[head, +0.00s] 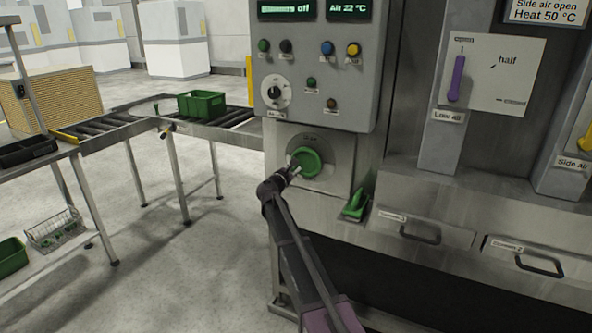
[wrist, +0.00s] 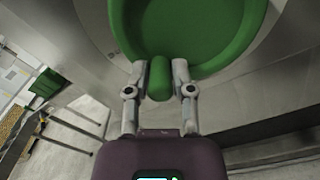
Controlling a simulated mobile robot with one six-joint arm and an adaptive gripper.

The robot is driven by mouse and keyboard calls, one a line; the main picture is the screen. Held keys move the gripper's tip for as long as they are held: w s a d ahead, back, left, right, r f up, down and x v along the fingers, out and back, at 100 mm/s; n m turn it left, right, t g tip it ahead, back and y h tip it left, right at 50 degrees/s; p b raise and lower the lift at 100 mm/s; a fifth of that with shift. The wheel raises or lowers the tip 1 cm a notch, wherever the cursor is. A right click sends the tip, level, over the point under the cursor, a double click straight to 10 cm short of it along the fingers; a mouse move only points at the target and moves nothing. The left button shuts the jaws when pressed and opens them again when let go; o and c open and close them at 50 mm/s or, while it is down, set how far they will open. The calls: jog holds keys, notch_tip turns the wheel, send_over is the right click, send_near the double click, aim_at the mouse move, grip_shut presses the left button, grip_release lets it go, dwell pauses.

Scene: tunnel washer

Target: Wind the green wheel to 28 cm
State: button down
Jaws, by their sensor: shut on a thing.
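The green wheel (head: 312,160) sits on a round grey dial plate on the front of the machine, below the button panel. It also fills the top of the wrist view (wrist: 190,30). A short green handle (wrist: 159,78) sticks out from the wheel toward me. My gripper (wrist: 159,80) is shut on this handle, with one finger on each side of it. In the head view my gripper (head: 292,168) is at the wheel's left edge and covers part of it. The scale marks around the wheel are too small to read.
The button panel (head: 318,70) stands above the wheel, with a display reading "Air 22 °C". A green scoop-like thing (head: 355,205) is right of the wheel. Drawers with handles (head: 420,234) lie further right. A roller conveyor (head: 215,128) carries a green crate (head: 201,103) at left.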

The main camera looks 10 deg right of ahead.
jog(key=m, duration=0.1)
jog(key=r+m+p, duration=0.1)
jog(key=m, duration=0.1)
jog(key=r+m, duration=0.1)
jog(key=m, duration=0.1)
jog(key=shift+w+a+p, duration=0.15)
jog(key=shift+w+p, duration=0.05)
jog(key=shift+p, duration=0.1)
jog(key=shift+c, duration=2.4)
grip_release()
jog(key=shift+s, duration=0.15)
jog(key=v, duration=1.2)
